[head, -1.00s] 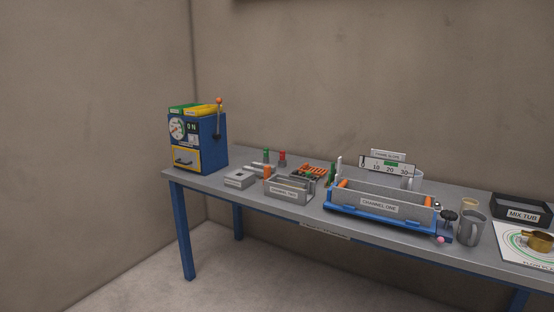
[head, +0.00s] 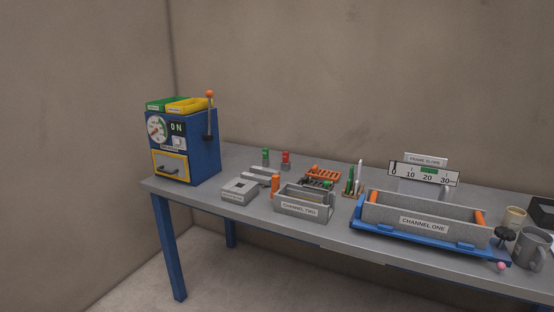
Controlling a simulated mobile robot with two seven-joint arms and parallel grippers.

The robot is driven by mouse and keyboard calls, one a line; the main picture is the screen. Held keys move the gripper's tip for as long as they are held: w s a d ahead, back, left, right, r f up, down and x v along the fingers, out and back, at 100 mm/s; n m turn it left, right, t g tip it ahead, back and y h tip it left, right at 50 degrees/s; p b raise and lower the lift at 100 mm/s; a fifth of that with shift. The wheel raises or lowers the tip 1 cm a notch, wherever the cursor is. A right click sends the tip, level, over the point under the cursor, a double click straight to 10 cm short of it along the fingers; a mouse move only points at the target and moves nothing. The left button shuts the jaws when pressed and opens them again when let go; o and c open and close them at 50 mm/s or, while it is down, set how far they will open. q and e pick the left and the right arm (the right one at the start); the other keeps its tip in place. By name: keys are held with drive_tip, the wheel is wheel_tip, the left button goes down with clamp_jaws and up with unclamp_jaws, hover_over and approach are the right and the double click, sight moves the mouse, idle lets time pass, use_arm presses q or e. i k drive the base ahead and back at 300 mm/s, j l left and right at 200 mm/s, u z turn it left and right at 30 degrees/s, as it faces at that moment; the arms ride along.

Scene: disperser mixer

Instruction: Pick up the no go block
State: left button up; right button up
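A small red-topped block (head: 286,157) stands upright at the back of the table, left of its middle. A similar green-topped block (head: 265,156) stands just left of it. I cannot read a label on either, so I cannot confirm from the picture which is the no go block. Light grey bars (head: 263,173) lie in front of them. Neither of my grippers is in view.
A grey tray marked CHANNEL TWO (head: 303,209), a grey box (head: 240,190) and an orange cylinder (head: 275,184) stand in front of the blocks. A blue machine (head: 203,142) is left; the large CHANNEL ONE tray (head: 424,226) and a mug (head: 532,250) are right. The table's front left is clear.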

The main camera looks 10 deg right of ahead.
sight(285, 164)
drive_tip(key=i+j, duration=0.7)
drive_tip(key=i, duration=0.25)
